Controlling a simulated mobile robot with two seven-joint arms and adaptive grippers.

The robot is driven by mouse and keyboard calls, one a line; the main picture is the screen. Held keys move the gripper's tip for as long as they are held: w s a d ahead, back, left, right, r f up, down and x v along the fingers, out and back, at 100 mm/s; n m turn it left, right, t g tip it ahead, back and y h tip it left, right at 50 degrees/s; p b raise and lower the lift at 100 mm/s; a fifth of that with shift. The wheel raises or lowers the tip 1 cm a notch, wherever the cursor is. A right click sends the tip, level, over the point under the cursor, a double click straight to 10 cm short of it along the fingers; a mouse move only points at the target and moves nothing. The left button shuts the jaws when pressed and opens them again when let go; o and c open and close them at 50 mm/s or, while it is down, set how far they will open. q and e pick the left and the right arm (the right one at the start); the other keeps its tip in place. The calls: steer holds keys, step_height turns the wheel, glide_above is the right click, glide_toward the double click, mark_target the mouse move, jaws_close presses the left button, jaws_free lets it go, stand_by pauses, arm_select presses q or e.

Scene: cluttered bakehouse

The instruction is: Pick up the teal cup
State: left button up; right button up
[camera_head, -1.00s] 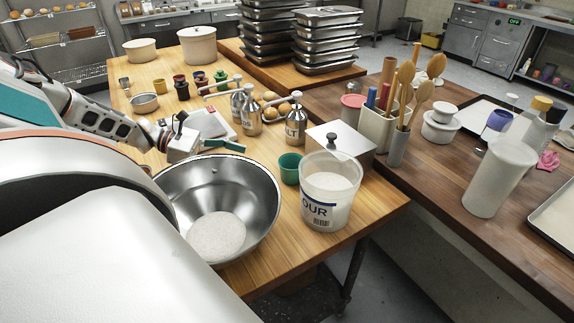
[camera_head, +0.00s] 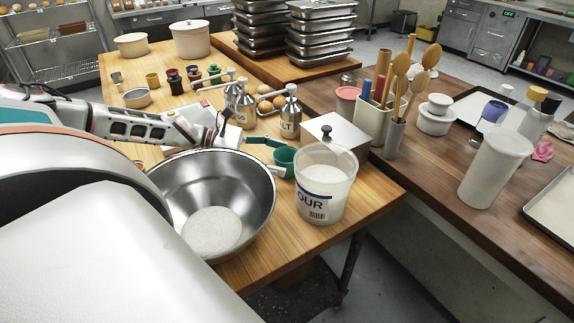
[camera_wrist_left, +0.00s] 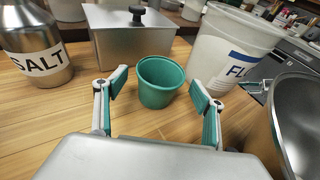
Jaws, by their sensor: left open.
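The teal cup (camera_head: 286,161) stands upright on the wooden table, left of the flour tub. In the left wrist view the teal cup (camera_wrist_left: 160,88) is centred, with its open rim and empty-looking inside showing. My left gripper (camera_head: 277,156) reaches in from the left and is open. In the left wrist view its teal-padded fingers (camera_wrist_left: 159,90) lie on either side of the cup, with the cup at about their tips. A gap shows on both sides, and nothing is held.
The flour tub (camera_head: 325,190) stands close at the cup's right. A steel bowl (camera_head: 165,180) sits below my left arm. A lidded metal box (camera_head: 350,141) and the salt shaker (camera_head: 290,117) stand behind. Bare table lies in front of the cup.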

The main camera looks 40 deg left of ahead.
arm_select(q)
steer(key=shift+w+d+f, duration=0.15)
steer(key=shift+w+d, duration=0.2)
steer(key=c, duration=1.2)
